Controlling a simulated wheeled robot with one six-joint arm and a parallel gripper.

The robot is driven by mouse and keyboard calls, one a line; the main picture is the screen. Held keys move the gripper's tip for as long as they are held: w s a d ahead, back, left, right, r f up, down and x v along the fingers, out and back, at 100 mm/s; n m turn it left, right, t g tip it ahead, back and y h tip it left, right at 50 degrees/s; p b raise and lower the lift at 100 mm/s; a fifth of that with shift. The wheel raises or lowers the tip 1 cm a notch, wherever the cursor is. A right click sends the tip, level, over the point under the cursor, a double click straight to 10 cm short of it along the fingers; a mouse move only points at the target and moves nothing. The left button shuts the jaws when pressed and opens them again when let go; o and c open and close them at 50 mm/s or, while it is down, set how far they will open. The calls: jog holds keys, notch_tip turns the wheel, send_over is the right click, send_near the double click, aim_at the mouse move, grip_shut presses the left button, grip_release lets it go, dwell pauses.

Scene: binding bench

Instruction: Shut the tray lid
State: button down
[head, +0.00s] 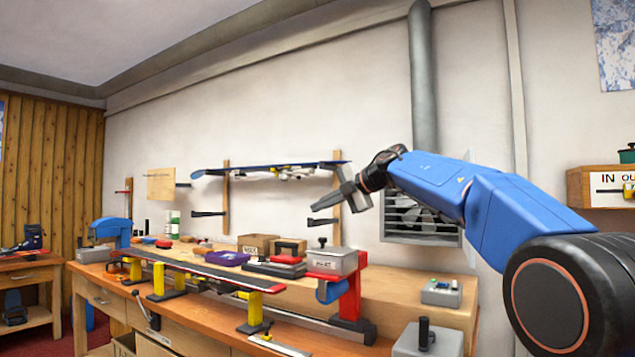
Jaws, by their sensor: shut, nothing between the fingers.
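My gripper (322,204) is raised in front of the white wall, above the right part of the bench. Its fingers are shut and empty, pointing left and slightly down, well clear of everything on the bench. I cannot tell for sure which thing is the tray with the lid. A grey lidded-looking box (333,262) with a label sits on a red stand below the gripper. A shallow purple tray (226,258) with things in it lies left of it. No raised lid is clear at this size.
A ski (205,272) lies along the bench on yellow and black supports. A wooden box (257,245) stands behind. A rack (270,168) holds a blue board on the wall. A grey control box (441,292) stands on the bench's right part.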

notch_tip(320, 180, up, 8)
jog(key=shift+s+a, duration=0.2)
